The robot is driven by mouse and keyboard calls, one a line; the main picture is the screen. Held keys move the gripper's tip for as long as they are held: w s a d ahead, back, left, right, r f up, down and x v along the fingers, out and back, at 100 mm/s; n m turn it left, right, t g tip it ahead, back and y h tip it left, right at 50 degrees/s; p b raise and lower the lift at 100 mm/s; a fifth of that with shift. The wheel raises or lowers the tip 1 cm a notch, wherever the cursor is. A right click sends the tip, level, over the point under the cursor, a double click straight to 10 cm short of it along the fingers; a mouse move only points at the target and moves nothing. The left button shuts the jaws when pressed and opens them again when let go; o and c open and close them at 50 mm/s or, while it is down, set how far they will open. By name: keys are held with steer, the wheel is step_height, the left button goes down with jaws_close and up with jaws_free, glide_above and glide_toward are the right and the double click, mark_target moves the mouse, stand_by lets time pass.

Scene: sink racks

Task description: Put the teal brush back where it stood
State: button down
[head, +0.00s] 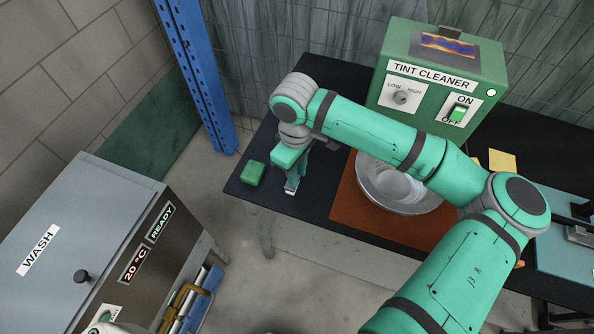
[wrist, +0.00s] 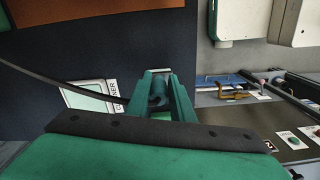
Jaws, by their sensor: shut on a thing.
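My gripper (head: 291,187) is at the left end of the dark table, pointing down over it. In the wrist view, the fingers (wrist: 160,88) are shut on a small rounded teal part, the teal brush (wrist: 157,94). Most of the brush is hidden by the fingers and the gripper body. In the head view I cannot make the brush out from the teal gripper. I cannot tell whether its lower end touches the table. No stand or holder for it is clearly visible.
A green block (head: 253,173) lies left of my gripper near the table's edge. A metal bowl (head: 419,207) sits on a brown mat (head: 345,204) to the right. The green tint cleaner (head: 440,112) stands behind. A grey wash cabinet (head: 88,205) is at left, across a floor gap.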

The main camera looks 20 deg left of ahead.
steer(key=shift+f, duration=0.15)
steer(key=c, duration=1.5)
jaws_free()
steer(key=shift+c, duration=0.2)
step_height(320, 180, up, 12)
steer(key=shift+r, duration=0.25)
steer(key=shift+a, duration=0.15)
steer(key=shift+f, duration=0.1)
